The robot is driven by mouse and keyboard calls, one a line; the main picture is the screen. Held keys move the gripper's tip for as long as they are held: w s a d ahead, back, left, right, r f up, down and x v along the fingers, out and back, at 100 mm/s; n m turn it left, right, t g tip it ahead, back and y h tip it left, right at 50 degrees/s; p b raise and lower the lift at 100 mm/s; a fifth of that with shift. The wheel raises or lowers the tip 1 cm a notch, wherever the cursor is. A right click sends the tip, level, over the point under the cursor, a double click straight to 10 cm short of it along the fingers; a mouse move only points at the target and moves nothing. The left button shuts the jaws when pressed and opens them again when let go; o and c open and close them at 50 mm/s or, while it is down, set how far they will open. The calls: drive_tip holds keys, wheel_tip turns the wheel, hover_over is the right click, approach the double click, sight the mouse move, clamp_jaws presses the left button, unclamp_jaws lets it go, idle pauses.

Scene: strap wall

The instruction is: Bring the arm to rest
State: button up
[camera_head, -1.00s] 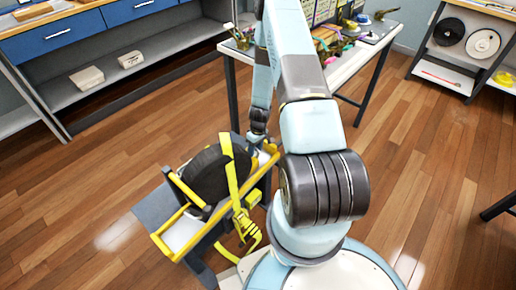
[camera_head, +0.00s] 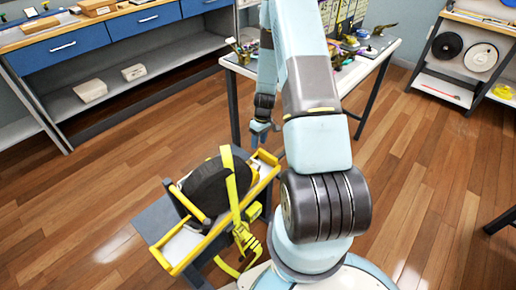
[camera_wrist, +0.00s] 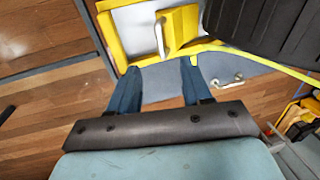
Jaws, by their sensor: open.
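My arm reaches up and over, and my gripper (camera_head: 262,132) hangs near the far right end of the yellow-edged cradle (camera_head: 178,262). In the wrist view my gripper (camera_wrist: 160,66) has two blue fingers spread apart, with nothing between them. A black wheel-like object (camera_head: 208,190) sits in the cradle, and a yellow strap (camera_head: 230,178) runs over it. The strap's buckle and loose tail (camera_head: 245,240) hang at the cradle's near side. In the wrist view the cradle's yellow end (camera_wrist: 180,28) lies beyond the fingertips; the exact gap cannot be told.
A workbench (camera_head: 384,48) with tools and a board stands behind the arm. Blue drawers (camera_head: 70,48) over a grey shelf line the left. A shelf with round discs (camera_head: 480,58) is at the right. Wooden floor between them is mostly clear.

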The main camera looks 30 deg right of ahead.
drive_tip(key=s+a+r+m+t, duration=0.1)
drive_tip(key=a+r, duration=0.1)
drive_tip(key=r, duration=1)
drive_tip(key=s+a+r+t+h, duration=0.1)
drive_tip(key=s+a+r, duration=0.15)
drive_tip(key=r, duration=0.85)
drive_tip(key=s+a+r+m+t, duration=0.1)
drive_tip(key=a+r, duration=0.2)
drive_tip(key=r, duration=0.9)
drive_tip(key=s+a+r+m+t, duration=0.1)
drive_tip(key=s+a+r, duration=0.1)
drive_tip(key=s+r, duration=0.6)
drive_tip(key=s+a+r+m+t, duration=0.1)
drive_tip(key=s+a+r+t, duration=0.1)
drive_tip(key=s+r, duration=0.6)
drive_tip(key=s+a, duration=0.1)
drive_tip(key=s, duration=0.5)
drive_tip(key=shift+s+r+m+h, duration=0.3)
drive_tip(key=shift+s+r+h, duration=0.1)
